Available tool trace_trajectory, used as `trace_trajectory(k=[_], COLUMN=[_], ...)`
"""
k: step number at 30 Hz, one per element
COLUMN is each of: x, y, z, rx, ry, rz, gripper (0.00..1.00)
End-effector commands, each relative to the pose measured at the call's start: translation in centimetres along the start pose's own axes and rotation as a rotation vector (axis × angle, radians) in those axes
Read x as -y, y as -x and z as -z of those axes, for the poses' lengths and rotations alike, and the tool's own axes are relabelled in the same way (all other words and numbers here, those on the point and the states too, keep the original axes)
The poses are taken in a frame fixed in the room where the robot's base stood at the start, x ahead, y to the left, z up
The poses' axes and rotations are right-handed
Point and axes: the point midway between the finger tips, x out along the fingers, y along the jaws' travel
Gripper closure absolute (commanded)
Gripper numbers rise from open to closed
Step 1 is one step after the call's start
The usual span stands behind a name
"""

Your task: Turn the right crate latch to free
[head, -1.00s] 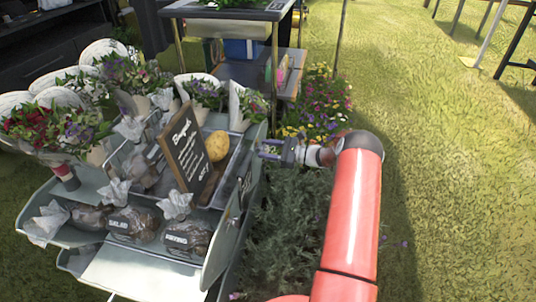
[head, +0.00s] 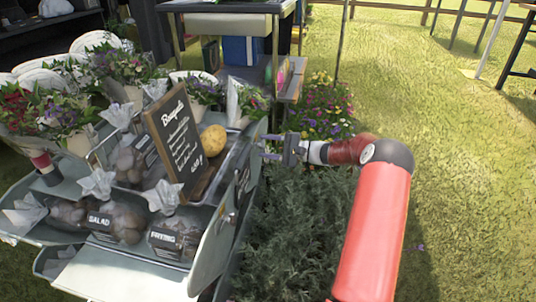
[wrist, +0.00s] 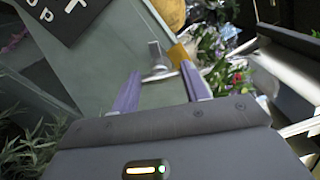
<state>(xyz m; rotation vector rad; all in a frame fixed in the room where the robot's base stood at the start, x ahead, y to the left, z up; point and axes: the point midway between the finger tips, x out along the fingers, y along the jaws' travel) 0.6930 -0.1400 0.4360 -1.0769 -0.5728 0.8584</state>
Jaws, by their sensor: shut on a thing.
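The grey-green crate (head: 215,245) stands at the left in the head view, its right side wall facing my arm. My gripper (head: 266,147) is at the upper outer face of that wall, reaching in from the right. In the wrist view the right crate latch (wrist: 157,63), a small silver metal piece, lies against the grey wall at the fingertips. My gripper (wrist: 160,72) is shut on the latch, one finger on each side. The contact itself is small and hard to make out. In the head view the latch cannot be told apart from the fingers.
A chalkboard sign (head: 178,140), a potato (head: 213,140) and bagged vegetables (head: 178,236) are in the crate, with bouquets (head: 130,75) behind. Leafy plants (head: 295,230) fill the ground below my arm. Open grass (head: 460,150) lies to the right.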

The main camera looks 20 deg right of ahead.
Motion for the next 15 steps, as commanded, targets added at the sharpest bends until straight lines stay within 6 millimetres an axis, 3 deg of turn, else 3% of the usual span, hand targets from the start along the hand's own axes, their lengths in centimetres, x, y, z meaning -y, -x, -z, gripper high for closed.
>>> trace_trajectory(k=[15], x=[-0.21], y=[-0.01], z=[-0.05], rx=[0.003], ry=[0.342], rz=[-0.001], gripper=[0.77])
